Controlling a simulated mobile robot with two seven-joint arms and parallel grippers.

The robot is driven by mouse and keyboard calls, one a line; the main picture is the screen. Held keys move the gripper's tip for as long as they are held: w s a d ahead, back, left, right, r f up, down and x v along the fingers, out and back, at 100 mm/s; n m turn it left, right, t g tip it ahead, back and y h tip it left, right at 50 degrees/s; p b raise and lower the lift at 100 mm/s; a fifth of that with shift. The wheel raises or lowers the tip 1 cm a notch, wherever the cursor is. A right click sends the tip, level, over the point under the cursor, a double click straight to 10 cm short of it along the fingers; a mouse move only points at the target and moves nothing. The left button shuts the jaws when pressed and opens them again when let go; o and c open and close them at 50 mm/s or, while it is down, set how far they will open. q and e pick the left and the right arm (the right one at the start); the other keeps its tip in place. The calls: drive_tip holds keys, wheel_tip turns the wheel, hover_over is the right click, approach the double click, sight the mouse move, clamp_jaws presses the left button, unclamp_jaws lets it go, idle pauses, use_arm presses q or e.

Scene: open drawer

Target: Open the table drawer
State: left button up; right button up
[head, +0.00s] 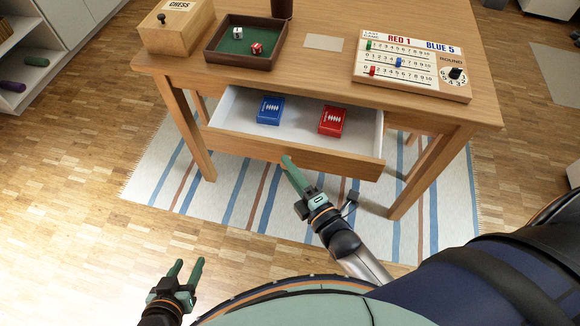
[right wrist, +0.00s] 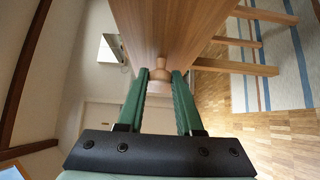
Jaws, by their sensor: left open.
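The table drawer (head: 270,152) is pulled well out from under the wooden table (head: 480,115). Its white inside shows a blue card box (head: 270,110) and a red card box (head: 333,121). My right gripper (head: 287,160) is at the middle of the drawer's front. In the head view the knob is hidden by the gripper. My left gripper (head: 186,268) is open and empty, low over the floor, away from the table.
On the table stand a chess box (head: 177,29), a dark tray with green lining and dice (head: 213,55), a dark cup (head: 282,8), a card (head: 323,43) and a scoreboard (head: 415,93). A striped rug (head: 240,200) lies below. The floor at left is clear.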

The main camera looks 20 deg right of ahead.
drive_tip(key=o, duration=0.4)
drive_tip(key=s+d+p, duration=0.1)
drive_tip(key=s+d, duration=0.1)
drive_tip(key=s, duration=1)
drive_tip(key=shift+s+d, duration=0.15)
drive_tip(key=shift+d, duration=0.05)
